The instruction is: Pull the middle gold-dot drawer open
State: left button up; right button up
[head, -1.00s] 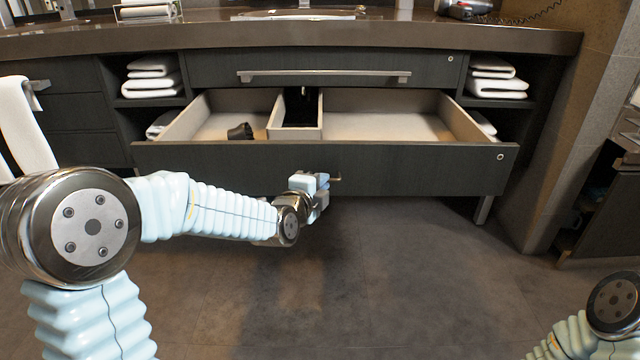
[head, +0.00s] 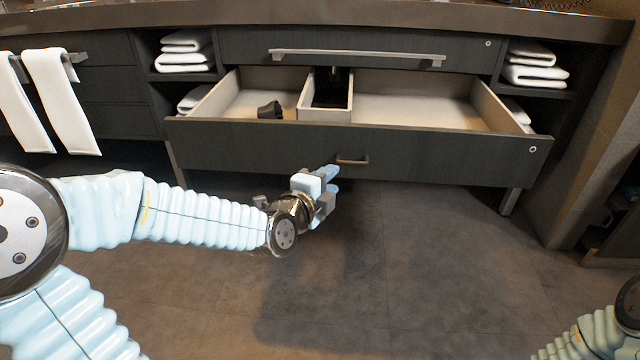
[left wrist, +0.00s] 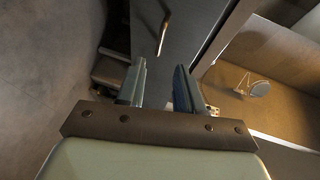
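The wide dark drawer (head: 440,158) stands pulled out below the counter, its pale inside showing. Its small gold-brown handle (head: 352,160) is on the front panel; it also shows in the left wrist view (left wrist: 163,36), beyond the fingertips. A pale round dot (head: 532,149) is at the right end of this front. My left gripper (head: 331,185) is just below and left of the handle, apart from it. In the left wrist view its two fingers (left wrist: 160,80) are spread with nothing between them. My right gripper is out of view.
The closed drawer above has a long silver bar handle (head: 357,57). The open drawer holds a small dark object (head: 269,110) and a divider box (head: 324,113). White towels (head: 62,100) hang at left; folded towels (head: 535,65) sit on side shelves. The floor in front is clear.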

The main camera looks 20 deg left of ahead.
pick_arm(q)
jog(key=v, duration=0.4)
dwell(0.3)
jog(key=s+d+f+n+g+p, duration=0.1)
jog(key=d+f+n+g+p, duration=0.2)
jog(key=f, duration=0.6)
jog(key=s+d+f+n+g+p, duration=0.1)
jog(key=f+n+g+p, duration=0.3)
jog(key=f, duration=0.4)
jog(key=s+d+f+n+g+h+p, duration=0.1)
jog(key=s+d+f+n+g, duration=0.1)
jog(key=s+f+n+g, duration=0.2)
jog(key=s+d+f+n+g+h+p, duration=0.1)
jog(key=s+d+f+n+g+p, duration=0.1)
jog(key=s+f+n, duration=0.7)
notch_tip(320, 180, down, 3)
jog(key=shift+s+d+r+g, duration=0.1)
jog(key=shift+s+d+g, duration=0.4)
jog(key=shift+s+g, duration=0.55)
jog(key=shift+s, duration=0.1)
